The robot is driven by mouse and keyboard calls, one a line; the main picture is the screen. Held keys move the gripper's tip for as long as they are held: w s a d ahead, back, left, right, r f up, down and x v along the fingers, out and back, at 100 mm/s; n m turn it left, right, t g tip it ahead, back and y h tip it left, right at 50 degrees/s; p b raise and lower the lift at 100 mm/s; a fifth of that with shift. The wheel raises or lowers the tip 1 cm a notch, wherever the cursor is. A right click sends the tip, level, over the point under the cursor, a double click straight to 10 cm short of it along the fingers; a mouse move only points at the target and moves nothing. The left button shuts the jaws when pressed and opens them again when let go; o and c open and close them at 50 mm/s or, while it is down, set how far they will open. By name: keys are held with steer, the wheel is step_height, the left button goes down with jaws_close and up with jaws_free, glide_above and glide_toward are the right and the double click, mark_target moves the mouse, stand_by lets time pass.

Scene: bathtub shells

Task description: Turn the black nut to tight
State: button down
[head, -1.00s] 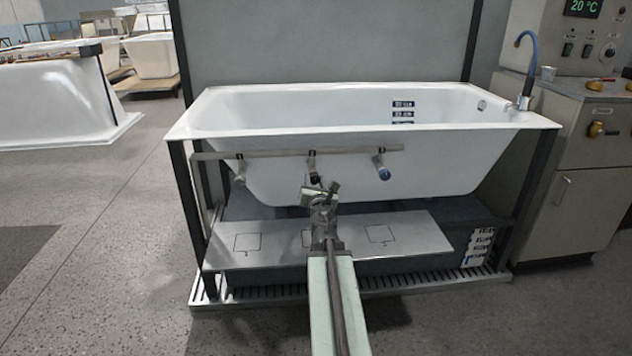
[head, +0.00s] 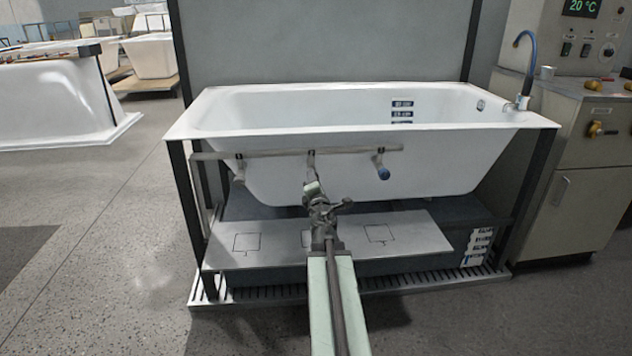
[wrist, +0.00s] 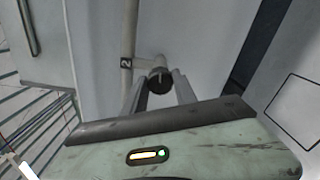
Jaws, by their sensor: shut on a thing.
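The black nut (wrist: 159,80) sits on the end of a short pale branch pipe in the wrist view, with a light mark on its face. My gripper (wrist: 160,85) reaches up to it, with one finger on each side, and is shut on it. In the head view my gripper (head: 312,189) is at the lower end of the middle branch under the rail. The nut itself is hidden there by my gripper. How far the nut has turned cannot be told.
The branch with a "2" label (wrist: 126,63) hangs from the pale rail (head: 345,151) before the white bathtub (head: 360,185). A grey shelf (head: 415,236) lies below.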

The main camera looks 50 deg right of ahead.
steer(key=shift+s+d+m, duration=0.1)
steer(key=shift+s+m, duration=0.1)
steer(key=shift+m, duration=0.8)
steer(key=c, duration=1)
jaws_free()
steer(key=shift+w, duration=0.15)
